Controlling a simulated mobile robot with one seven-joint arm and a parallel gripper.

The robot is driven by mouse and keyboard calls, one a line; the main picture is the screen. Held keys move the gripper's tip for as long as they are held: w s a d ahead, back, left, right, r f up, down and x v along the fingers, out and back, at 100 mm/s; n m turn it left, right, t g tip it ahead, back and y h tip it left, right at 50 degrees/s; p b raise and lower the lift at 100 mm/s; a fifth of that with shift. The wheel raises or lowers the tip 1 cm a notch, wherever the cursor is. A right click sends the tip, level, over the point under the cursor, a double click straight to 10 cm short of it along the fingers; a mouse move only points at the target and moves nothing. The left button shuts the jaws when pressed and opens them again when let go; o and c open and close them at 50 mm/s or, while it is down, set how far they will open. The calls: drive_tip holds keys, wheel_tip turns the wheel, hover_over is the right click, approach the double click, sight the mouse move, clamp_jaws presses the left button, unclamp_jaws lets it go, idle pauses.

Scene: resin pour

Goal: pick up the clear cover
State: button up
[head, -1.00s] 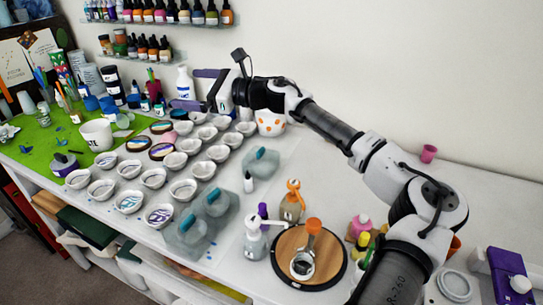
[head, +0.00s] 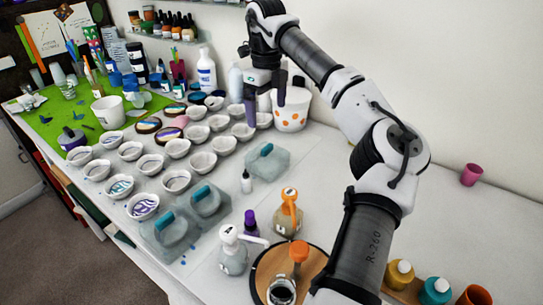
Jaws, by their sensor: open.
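Three clear, frosted covers with teal handles are on the table in the head view. One cover (head: 282,169) sits alone, right of the bowls. A second cover (head: 217,214) and a third cover (head: 153,241) sit side by side nearer the front edge. My gripper (head: 266,110) points down with its fingers apart and nothing between them. In the picture it is above the lone cover, near the right end of the bowl rows and beside a white pot with orange dots (head: 293,122). Its exact height cannot be told.
Rows of small white bowls (head: 177,181) fill the table left of the covers. The table right of the pot is largely clear.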

drive_tip(key=p, duration=0.1)
hover_over(267, 146)
wheel_tip(267, 146, down, 7)
drive_tip(key=shift+s, duration=0.15)
drive_tip(key=shift+f+p, duration=1.3)
drive_tip(key=shift+f, duration=1.5)
drive_tip(key=c, duration=0.7)
drive_tip(key=shift+r, duration=0.1)
drive_tip(key=shift+c, duration=0.2)
